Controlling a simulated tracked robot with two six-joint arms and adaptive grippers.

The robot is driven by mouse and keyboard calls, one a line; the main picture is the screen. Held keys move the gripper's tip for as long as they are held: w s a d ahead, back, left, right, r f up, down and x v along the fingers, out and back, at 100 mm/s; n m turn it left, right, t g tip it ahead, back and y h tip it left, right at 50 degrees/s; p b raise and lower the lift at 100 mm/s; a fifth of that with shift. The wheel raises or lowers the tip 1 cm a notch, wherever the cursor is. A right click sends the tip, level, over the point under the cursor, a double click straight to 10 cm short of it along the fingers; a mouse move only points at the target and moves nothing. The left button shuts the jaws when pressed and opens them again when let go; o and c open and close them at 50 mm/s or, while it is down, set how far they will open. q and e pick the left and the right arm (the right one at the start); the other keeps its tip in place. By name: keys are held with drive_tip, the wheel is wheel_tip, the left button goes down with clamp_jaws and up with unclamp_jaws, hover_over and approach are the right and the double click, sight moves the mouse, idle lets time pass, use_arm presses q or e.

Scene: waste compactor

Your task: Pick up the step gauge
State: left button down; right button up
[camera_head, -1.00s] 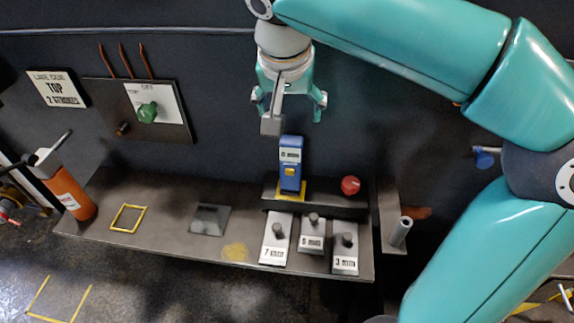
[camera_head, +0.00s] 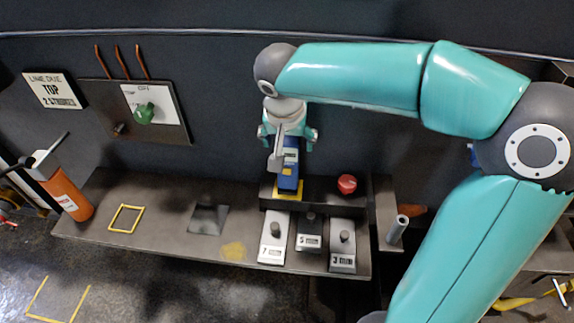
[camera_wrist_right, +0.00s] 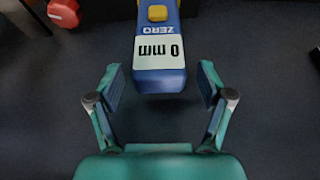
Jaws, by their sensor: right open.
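The step gauge appears to be the blue upright device (camera_head: 289,172) with a yellow button and a white display. It stands on a yellow-marked spot on the raised dark shelf. In the right wrist view its top (camera_wrist_right: 160,58) reads "0 mm" and "ZERO", upside down. My right gripper (camera_head: 288,136) is open above the gauge's upper end. In the right wrist view the open fingers (camera_wrist_right: 161,84) stand left and right of the gauge's near end, with gaps on both sides. My left gripper is not in view.
A red button (camera_head: 347,184) stands right of the gauge. Blocks marked 7 (camera_head: 272,240), 5 (camera_head: 309,235) and 3 (camera_head: 342,246) lie in front. An orange cylinder (camera_head: 69,195) stands at the bench's left end. The bench's left-middle is mostly clear.

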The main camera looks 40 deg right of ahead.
clamp_jaws()
idle(0.4)
drive_tip(key=shift+r, duration=0.1)
